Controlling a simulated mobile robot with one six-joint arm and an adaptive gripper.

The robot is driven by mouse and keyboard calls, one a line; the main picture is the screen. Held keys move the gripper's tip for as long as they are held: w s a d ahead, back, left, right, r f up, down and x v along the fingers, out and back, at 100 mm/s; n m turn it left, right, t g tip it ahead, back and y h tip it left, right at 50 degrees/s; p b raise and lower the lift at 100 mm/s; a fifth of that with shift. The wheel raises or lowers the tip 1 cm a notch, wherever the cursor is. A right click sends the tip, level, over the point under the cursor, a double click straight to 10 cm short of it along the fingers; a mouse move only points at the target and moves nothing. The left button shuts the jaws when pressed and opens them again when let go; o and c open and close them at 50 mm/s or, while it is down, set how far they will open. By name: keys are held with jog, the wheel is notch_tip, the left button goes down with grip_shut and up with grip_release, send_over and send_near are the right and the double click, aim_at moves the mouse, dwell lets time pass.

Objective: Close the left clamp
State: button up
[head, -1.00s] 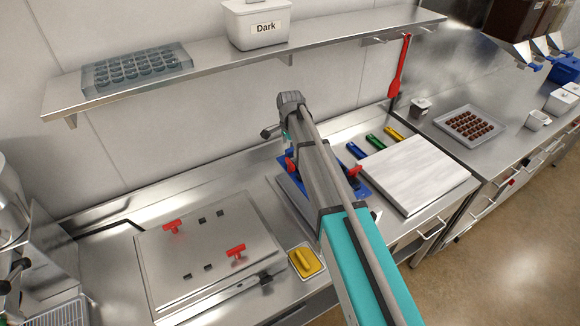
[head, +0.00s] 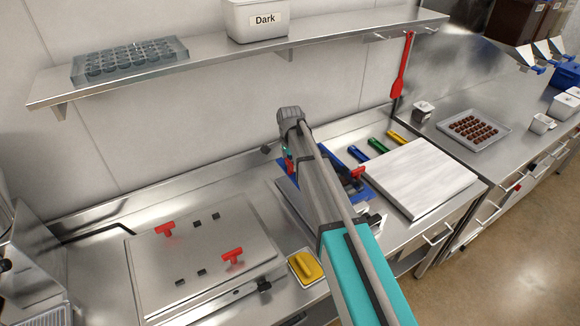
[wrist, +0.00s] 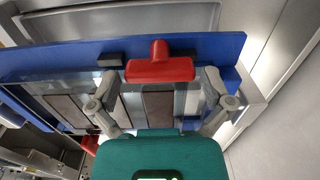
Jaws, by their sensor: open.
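A blue frame (head: 352,184) with red clamp handles sits on the bench, largely behind my arm in the head view. One red handle (head: 357,173) shows right of my arm, and a bit of red shows at its left edge. In the wrist view, a red T-shaped handle (wrist: 160,69) lies across the blue plate (wrist: 205,47). My gripper (wrist: 160,80) is open, with one grey finger on each side of this handle. I cannot tell whether either finger touches it. A second red part (wrist: 90,144) shows at lower left, partly hidden by my gripper.
A steel plate (head: 205,278) with two red handles lies left on the bench, near a yellow object in a small tray (head: 305,267). A white board (head: 422,177) lies right, with coloured-handled tools behind it. A shelf (head: 200,72) spans the wall above.

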jog(key=shift+f, duration=0.1)
dwell(0.3)
jog(key=c, duration=0.8)
jog(key=shift+n, duration=0.4)
jog(key=n, duration=0.8)
jog(key=shift+n, duration=0.4)
jog(key=n, duration=0.4)
jog(key=shift+n, duration=0.3)
jog(key=n, duration=0.4)
jog(key=shift+n, duration=0.4)
